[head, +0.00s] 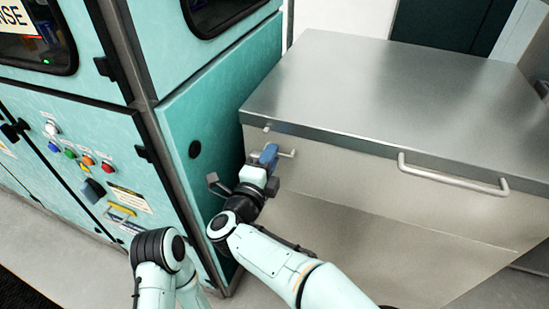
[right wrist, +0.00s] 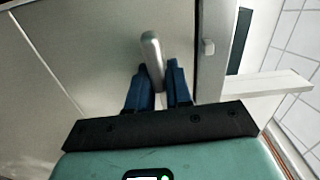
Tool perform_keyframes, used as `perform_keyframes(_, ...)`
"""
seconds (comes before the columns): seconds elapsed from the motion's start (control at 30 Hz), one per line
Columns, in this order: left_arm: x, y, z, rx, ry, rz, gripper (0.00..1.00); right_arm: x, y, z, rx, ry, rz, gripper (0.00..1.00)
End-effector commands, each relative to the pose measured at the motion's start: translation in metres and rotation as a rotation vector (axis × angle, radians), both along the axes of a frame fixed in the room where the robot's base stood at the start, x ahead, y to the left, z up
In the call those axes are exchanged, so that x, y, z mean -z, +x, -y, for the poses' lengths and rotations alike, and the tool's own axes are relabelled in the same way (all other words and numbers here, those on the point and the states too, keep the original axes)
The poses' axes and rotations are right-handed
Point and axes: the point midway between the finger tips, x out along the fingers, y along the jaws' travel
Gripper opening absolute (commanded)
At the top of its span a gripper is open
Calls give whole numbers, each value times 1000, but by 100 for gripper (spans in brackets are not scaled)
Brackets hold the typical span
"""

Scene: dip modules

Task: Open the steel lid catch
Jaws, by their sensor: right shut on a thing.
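The steel lid catch (head: 288,153) is a small lever on the upper left of the steel chest's front (head: 330,185), just under the lid (head: 390,90). The lid lies flat and closed. My right gripper (head: 268,153) is at the catch with its blue fingers shut on it. In the right wrist view the catch (right wrist: 152,50) stands up between the fingertips (right wrist: 160,80), its lower end hidden by them. My left gripper is out of view; only part of that arm shows.
A bar handle (head: 453,177) sticks out from the right of the chest front. A teal machine cabinet (head: 215,110) with buttons stands close on the left, leaving little room beside my right wrist. Floor shows at the lower left.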

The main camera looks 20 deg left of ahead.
Motion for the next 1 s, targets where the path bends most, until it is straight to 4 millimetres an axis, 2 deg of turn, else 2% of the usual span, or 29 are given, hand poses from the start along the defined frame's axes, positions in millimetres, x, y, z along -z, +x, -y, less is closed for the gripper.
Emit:
perform_keyframes(0.33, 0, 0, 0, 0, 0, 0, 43, 1, 0, 0, 2, 0, -1, 0)
perform_keyframes(0.37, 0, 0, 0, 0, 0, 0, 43, 1, 0, 0, 2, 0, -1, 23)
perform_keyframes(0.4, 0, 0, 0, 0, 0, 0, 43, 1, 0, 0, 2, 0, -1, 36)
perform_keyframes(0.43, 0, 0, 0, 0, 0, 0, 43, 1, 0, 0, 2, 0, -1, 40)
perform_keyframes(0.77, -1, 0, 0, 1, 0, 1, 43, 0, -2, 0, 1, 0, -1, 40)
perform_keyframes(0.87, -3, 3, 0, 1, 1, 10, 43, 0, -11, -1, 0, -1, -1, 40)
perform_keyframes(1.0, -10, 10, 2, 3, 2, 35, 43, -1, -38, -2, -3, -2, 0, 40)
